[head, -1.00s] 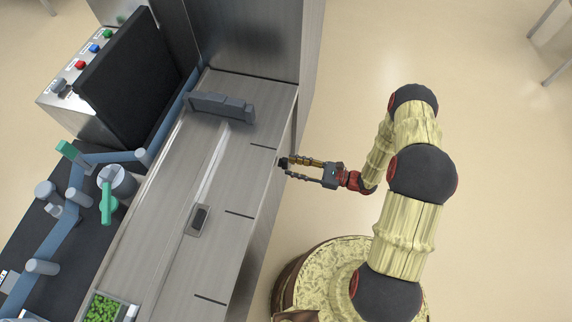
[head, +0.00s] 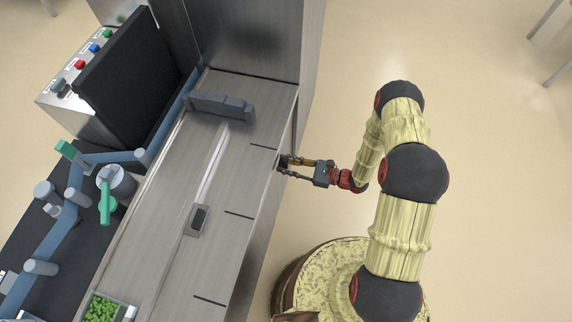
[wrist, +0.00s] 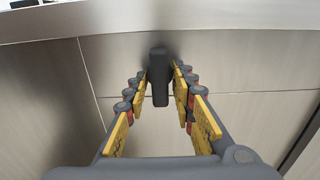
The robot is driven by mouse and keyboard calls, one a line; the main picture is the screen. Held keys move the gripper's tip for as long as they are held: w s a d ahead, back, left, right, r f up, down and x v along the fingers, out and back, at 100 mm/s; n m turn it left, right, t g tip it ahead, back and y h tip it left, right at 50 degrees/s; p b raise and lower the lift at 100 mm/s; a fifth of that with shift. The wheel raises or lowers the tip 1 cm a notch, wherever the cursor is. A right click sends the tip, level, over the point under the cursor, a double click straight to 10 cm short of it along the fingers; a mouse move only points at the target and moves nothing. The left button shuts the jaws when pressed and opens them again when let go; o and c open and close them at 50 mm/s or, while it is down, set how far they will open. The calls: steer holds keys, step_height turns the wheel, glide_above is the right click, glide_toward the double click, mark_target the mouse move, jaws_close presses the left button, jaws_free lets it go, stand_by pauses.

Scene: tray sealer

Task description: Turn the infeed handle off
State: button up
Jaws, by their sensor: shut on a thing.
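A dark grey handle (wrist: 159,76), which I take for the infeed handle, stands upright in the wrist view against the steel front panel. My gripper (head: 284,166) is at the side face of the steel bench in the head view. In the wrist view its two fingers with yellow pads lie on either side of the handle, and it is shut on the handle. In the head view the handle is mostly hidden by the fingers and the bench edge.
The steel bench top (head: 170,240) has a grey block (head: 222,106) and a recessed plate (head: 198,219). A tray of green pieces (head: 103,310) is at the bottom. Open floor lies to the right.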

jaws_close()
steer(key=shift+m, duration=0.4)
steer(key=m+p, duration=0.1)
steer(key=m, duration=0.2)
steer(key=shift+s+m, duration=0.15)
steer(key=shift+m, duration=0.25)
steer(key=m, duration=0.4)
steer(key=shift+s+a+r+p, duration=0.1)
steer(key=shift+s+p, duration=0.05)
steer(key=shift+p, duration=0.15)
steer(key=m, duration=0.5)
steer(key=shift+r+p, duration=0.15)
steer(key=shift+p, duration=0.25)
steer(key=m, duration=0.4)
steer(key=shift+r, duration=0.1)
steer(key=shift+m+p, duration=0.3)
steer(key=o, duration=0.6)
jaws_free()
